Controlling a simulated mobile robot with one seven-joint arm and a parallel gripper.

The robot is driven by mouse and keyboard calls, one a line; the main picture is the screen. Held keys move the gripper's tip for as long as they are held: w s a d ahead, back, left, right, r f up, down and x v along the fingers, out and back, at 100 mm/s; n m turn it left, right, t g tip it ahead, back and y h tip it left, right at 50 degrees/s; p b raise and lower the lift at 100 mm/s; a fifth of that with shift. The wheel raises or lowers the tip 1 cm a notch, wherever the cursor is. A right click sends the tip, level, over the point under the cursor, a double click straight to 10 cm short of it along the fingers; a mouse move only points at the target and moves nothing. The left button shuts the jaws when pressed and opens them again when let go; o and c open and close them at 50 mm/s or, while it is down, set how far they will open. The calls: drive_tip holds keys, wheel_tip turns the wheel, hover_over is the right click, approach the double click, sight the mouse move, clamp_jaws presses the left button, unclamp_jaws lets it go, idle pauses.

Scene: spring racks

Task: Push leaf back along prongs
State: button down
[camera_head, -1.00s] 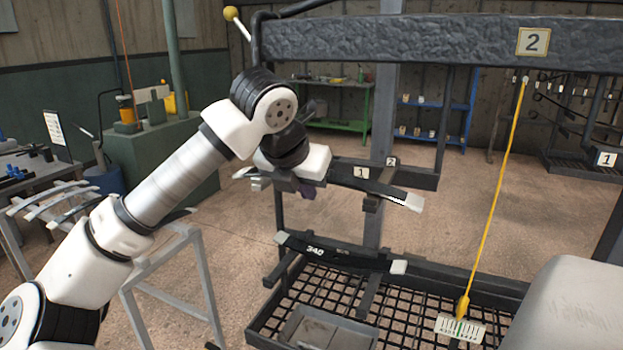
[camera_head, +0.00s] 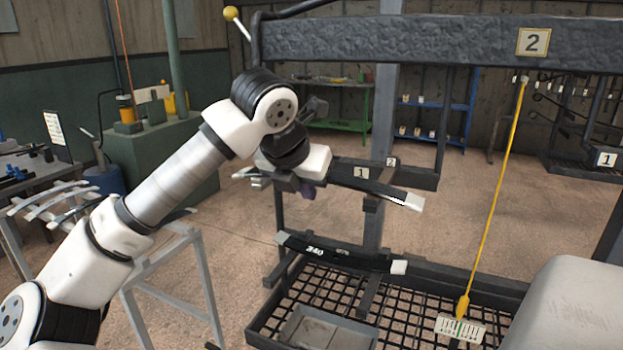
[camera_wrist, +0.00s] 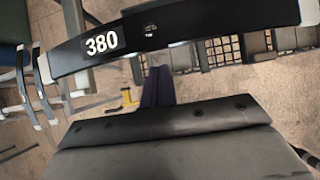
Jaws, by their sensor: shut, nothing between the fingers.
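A dark leaf with pale ends (camera_head: 385,190) lies on the upper prongs, by the labels 1 and 2. My gripper hides part of its middle, and a pale left end shows beyond it. In the wrist view a dark leaf marked 380 (camera_wrist: 120,38) crosses the top, slightly tilted. My gripper (camera_head: 308,192) is shut and empty in front of the upper leaf. Its purple fingertips (camera_wrist: 157,75) reach the leaf's lower edge in the wrist view; I cannot tell whether they touch.
A thick dark beam with plate 2 (camera_head: 430,42) spans above. A black mesh tray (camera_head: 405,310) holding a grey bin (camera_head: 325,328) lies below. A yellow cord (camera_head: 497,180) hangs at right.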

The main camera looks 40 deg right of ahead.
drive_tip(key=shift+w+d+p, duration=2.35)
drive_tip(key=shift+d, duration=3.45)
drive_tip(key=shift+s+a+b, duration=0.4)
drive_tip(key=shift+a+b, duration=0.2)
drive_tip(key=shift+a, duration=0.35)
drive_tip(key=shift+s+a+b, duration=0.35)
drive_tip(key=shift+a+b, duration=0.25)
drive_tip(key=shift+a, duration=0.35)
drive_tip(key=shift+s+a+b, duration=0.4)
drive_tip(key=shift+a+b, duration=0.2)
drive_tip(key=shift+a, duration=0.35)
